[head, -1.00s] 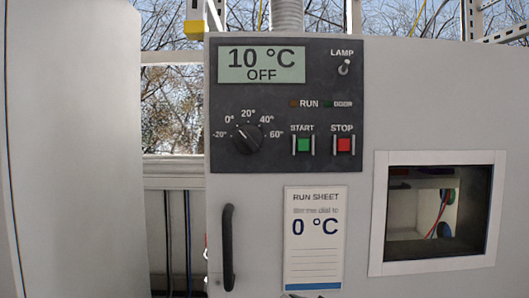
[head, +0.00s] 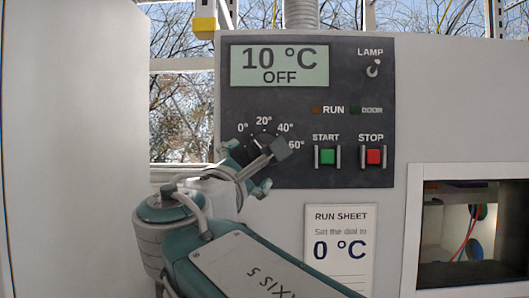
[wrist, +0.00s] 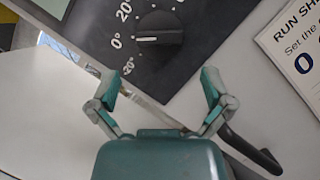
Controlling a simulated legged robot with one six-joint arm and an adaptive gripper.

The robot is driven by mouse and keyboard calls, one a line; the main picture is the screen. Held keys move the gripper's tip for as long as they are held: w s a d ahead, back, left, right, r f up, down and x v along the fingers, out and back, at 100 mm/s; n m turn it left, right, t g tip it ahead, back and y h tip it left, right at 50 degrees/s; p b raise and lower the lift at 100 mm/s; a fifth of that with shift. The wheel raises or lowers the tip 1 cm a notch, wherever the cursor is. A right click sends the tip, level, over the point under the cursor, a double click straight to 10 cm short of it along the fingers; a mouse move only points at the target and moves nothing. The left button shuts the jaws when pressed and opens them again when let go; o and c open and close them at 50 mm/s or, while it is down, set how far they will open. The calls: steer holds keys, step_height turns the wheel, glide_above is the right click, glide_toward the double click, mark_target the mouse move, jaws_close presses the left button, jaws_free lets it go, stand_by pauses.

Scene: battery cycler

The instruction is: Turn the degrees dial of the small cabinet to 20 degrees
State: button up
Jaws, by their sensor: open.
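The degrees dial (wrist: 158,38) is a dark round knob with a ridge. In the wrist view its white mark points left, close to the 0° label and a little towards 20°. The cabinet's display (head: 279,66) reads 10 °C, OFF. My gripper (wrist: 157,78) is open and empty, its two teal fingers spread apart below the dial in the wrist view, not touching it there.
START (head: 327,156) and STOP (head: 373,156) buttons and a lamp switch (head: 373,68) are right of the dial. A run sheet (head: 339,248) below reads 0 °C. A black handle (wrist: 252,150) and a window (head: 472,228) are also near. A pale cabinet (head: 70,150) stands left.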

steer(key=x, duration=0.7)
steer(key=shift+w, duration=0.25)
steer(key=c, duration=1)
